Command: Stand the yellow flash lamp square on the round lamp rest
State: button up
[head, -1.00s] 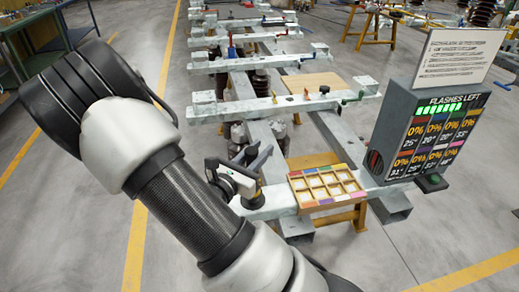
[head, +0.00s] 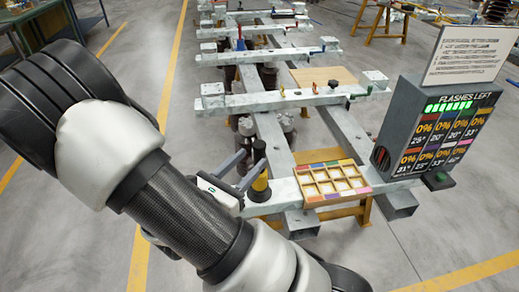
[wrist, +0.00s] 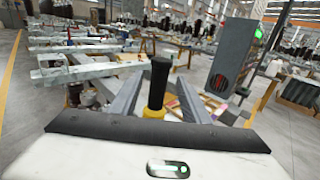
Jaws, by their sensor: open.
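The yellow flash lamp (head: 261,184) has a black upper part and a yellow lower part. It stands upright at the near end of the grey frame, left of the tray; it also shows in the wrist view (wrist: 154,111). A dark round base, seemingly the round lamp rest (head: 257,196), shows under it. I cannot tell whether the lamp sits exactly square on it. My gripper (head: 254,157) is open, its fingers reaching past either side of the lamp. In the wrist view my gripper (wrist: 162,80) shows a gap on the lamp's right; contact on the left is unclear.
A compartmented tray (head: 333,184) with coloured edges lies just right of the lamp. A grey display box (head: 432,130) reading "FLASHES LEFT" stands further right, with a sign on top. Crossbars (head: 290,97) with small clamps lie beyond. Open floor lies at front right.

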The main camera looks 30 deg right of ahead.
jog(key=s+r+m+g+y, duration=0.4)
jog(key=s+m+g+y, duration=0.5)
jog(key=s+m, duration=0.55)
jog(key=a+r+m+t+y, duration=0.5)
jog(key=a+r+m, duration=0.3)
jog(key=r, duration=0.3)
jog(key=shift+w+m+t+y, duration=0.2)
jog(key=shift+m+t+y, duration=0.2)
jog(key=shift+m+y, duration=0.4)
jog(key=shift+r, duration=0.15)
notch_tip(320, 180, up, 15)
jog(key=p, duration=1.5)
jog(key=shift+r+p, duration=0.2)
jog(key=shift+p, duration=0.15)
